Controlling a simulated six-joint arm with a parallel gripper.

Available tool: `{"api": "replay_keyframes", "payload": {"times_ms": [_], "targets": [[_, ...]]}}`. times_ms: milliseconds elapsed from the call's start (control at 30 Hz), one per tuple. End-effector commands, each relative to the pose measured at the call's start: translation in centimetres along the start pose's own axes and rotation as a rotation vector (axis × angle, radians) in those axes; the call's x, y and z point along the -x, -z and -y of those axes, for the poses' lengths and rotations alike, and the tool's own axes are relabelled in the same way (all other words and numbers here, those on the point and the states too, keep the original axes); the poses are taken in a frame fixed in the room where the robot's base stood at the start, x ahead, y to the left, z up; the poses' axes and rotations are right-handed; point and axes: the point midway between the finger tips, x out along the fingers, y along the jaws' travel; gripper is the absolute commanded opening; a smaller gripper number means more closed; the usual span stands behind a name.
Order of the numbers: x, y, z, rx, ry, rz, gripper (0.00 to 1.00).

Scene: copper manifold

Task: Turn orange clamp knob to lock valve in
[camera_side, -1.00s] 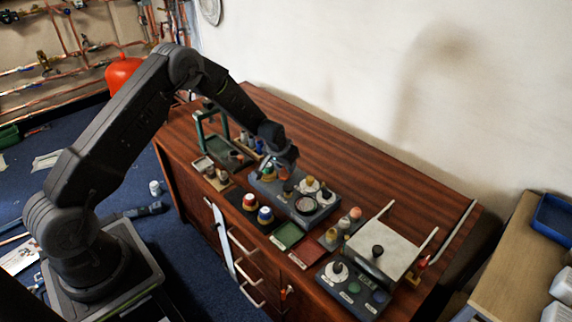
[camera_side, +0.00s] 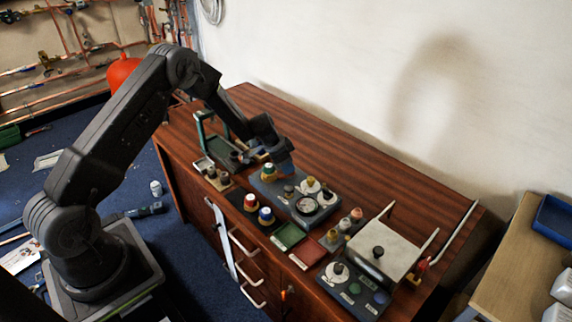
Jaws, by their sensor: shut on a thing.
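The grey valve fixture (camera_side: 298,207) lies on the bench, with small valves and a round dial on top. My gripper (camera_side: 285,167) is low over the back left part of this fixture. It is shut on what appears to be the orange clamp knob, which the fingers largely hide. A valve with a green and red top (camera_side: 268,170) sits upright on the fixture just left of my gripper. How far the knob is turned cannot be seen at this size.
A green frame (camera_side: 203,135) stands behind left. Red and blue capped parts sit on a black plate (camera_side: 245,203) in front. Green (camera_side: 288,236) and red (camera_side: 306,254) pads and a pale box (camera_side: 384,246) lie to the right. The bench's back strip is clear.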

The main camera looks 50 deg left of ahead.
Motion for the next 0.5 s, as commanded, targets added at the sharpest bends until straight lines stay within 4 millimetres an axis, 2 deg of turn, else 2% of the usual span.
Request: {"api": "replay_keyframes", "payload": {"times_ms": [500], "targets": [[-0.05,0.04,0.39,-0.394,-0.161,0.000,0.08]]}}
